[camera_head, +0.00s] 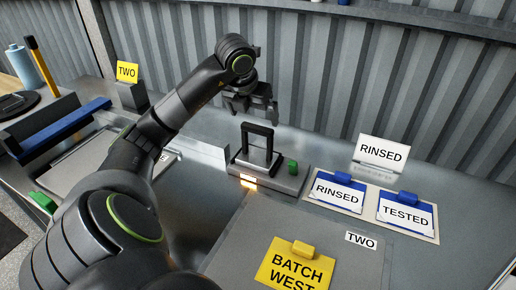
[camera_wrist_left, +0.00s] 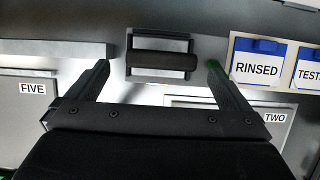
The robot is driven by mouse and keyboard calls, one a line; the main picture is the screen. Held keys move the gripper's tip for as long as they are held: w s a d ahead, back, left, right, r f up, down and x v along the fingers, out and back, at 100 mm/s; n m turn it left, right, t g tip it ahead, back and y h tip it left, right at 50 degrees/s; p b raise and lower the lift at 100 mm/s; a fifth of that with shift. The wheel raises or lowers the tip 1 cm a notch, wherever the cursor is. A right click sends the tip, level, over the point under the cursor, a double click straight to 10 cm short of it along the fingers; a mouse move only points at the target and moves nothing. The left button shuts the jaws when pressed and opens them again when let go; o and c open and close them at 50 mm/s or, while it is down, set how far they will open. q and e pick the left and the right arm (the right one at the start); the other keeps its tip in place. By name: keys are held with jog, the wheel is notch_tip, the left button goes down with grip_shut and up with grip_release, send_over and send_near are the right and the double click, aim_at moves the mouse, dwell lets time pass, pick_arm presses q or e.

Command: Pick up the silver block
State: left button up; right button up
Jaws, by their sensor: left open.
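A silver block with a black upright frame-like handle (camera_head: 258,157) stands on a low grey base (camera_head: 287,182) near the middle of the head view. In the left wrist view the block (camera_wrist_left: 160,44) is at top centre, with a dark bar across it. My left gripper (camera_head: 252,108) is open and empty, above and slightly behind the block. In the left wrist view the fingers of my left gripper (camera_wrist_left: 158,66) point toward the block, one on each side, apart from it. My right gripper is not in view.
The base carries a green knob (camera_head: 292,166) and a lit orange lamp (camera_head: 249,182). Blue-clipped RINSED (camera_head: 338,194) and TESTED (camera_head: 405,213) cards lie to the right. A yellow BATCH WEST card (camera_head: 294,268) is in front. A corrugated wall (camera_head: 340,80) stands behind.

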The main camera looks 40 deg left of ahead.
aim_at(257, 127)
pick_arm(q)
jog(key=x, duration=0.3)
jog(key=shift+w+f+p, duration=0.1)
jog(key=shift+f+p, duration=0.4)
jog(key=shift+p, duration=0.05)
jog(key=p+x, duration=0.1)
jog(key=x, duration=0.2)
jog(key=shift+d+f, duration=0.1)
jog(key=shift+f, duration=0.2)
jog(key=shift+w+f, duration=0.2)
jog(key=shift+f, duration=0.2)
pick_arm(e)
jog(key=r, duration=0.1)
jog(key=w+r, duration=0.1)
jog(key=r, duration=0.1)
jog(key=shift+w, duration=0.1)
pick_arm(q)
jog(key=c, duration=1.6)
